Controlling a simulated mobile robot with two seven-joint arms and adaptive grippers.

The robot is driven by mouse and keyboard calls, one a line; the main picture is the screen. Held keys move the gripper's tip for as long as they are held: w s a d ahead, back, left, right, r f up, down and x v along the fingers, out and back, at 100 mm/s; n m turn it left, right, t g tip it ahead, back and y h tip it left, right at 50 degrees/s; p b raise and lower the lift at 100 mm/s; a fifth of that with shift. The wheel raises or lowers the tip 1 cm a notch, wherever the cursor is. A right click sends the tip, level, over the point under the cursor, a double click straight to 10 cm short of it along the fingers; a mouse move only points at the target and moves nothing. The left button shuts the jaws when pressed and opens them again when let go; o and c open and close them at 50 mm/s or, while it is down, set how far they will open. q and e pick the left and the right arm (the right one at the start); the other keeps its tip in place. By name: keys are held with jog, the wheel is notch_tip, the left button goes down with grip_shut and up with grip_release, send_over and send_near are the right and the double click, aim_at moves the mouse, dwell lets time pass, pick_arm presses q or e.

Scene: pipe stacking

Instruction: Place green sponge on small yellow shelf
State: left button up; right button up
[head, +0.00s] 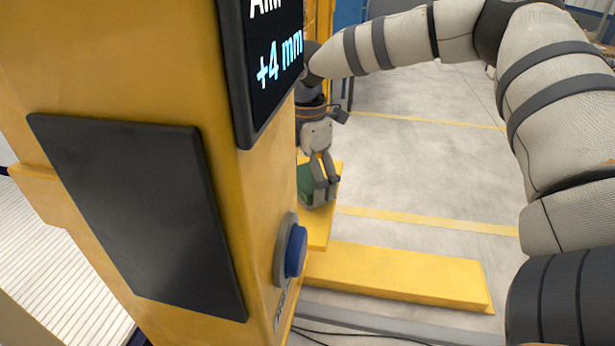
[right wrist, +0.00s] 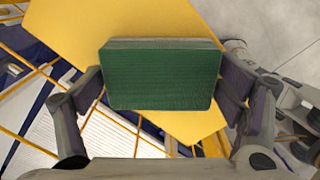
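The green sponge (head: 307,186) is a block with a grey layer, partly hidden by the yellow column in the head view. My right gripper (head: 326,187) is shut on it, with a finger pad against each short side. In the right wrist view the green sponge (right wrist: 162,80) fills the space between the two pads. The small yellow shelf (head: 316,231) lies below and around the sponge in the head view. It also shows behind the sponge in the right wrist view (right wrist: 180,22). I cannot tell whether the sponge touches the shelf. My left gripper is not in view.
A large yellow column (head: 180,80) with a dark panel (head: 140,210), a display (head: 265,60) and a blue button (head: 296,250) stands close on the left. A low yellow beam (head: 400,275) lies in front. Grey floor (head: 430,165) to the right is open.

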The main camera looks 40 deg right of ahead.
aim_at(308, 178)
dwell(0.3)
notch_tip(308, 178, up, 12)
jog(key=shift+r, duration=0.2)
